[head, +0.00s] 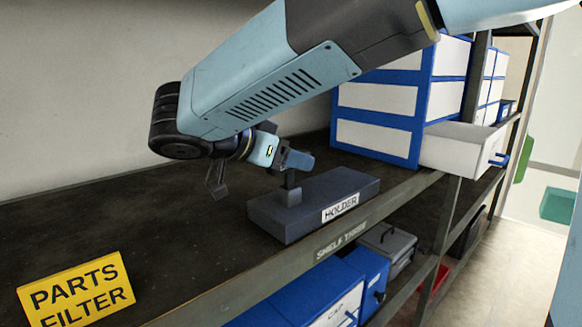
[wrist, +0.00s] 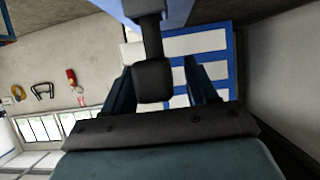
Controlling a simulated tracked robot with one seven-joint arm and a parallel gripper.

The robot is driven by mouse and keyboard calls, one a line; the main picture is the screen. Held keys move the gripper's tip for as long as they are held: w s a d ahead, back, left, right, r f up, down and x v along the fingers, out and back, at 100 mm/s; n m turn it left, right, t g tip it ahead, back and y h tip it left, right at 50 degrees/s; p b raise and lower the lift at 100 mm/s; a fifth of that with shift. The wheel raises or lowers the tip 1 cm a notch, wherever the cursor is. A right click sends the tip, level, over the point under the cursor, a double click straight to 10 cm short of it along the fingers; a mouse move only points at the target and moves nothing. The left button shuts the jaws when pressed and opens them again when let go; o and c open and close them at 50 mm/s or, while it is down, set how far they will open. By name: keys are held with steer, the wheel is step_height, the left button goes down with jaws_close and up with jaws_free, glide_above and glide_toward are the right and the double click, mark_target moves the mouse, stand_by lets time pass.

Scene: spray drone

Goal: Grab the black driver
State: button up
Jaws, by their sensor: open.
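The black driver (wrist: 153,80) shows in the wrist view as a dark blocky end on a narrower neck, between the two fingers of my gripper (wrist: 163,85). The fingers are apart, with a gap visible on the right side; the gap on the left looks smaller. In the head view the driver is a dark upright piece (head: 289,182) on the grey block labelled HOLDER (head: 345,190). My gripper (head: 298,160) is right at its top, open, with its fingers level above the block. My gripper partly hides the driver's upper end there.
The holder stands near the front edge of the dark shelf (head: 150,225). A yellow PARTS FILTER sign (head: 76,292) is at the front left. A blue-and-white drawer cabinet (head: 385,115) stands behind to the right, with one drawer (head: 460,150) pulled out.

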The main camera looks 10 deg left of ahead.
jaws_close()
stand_by(0.5)
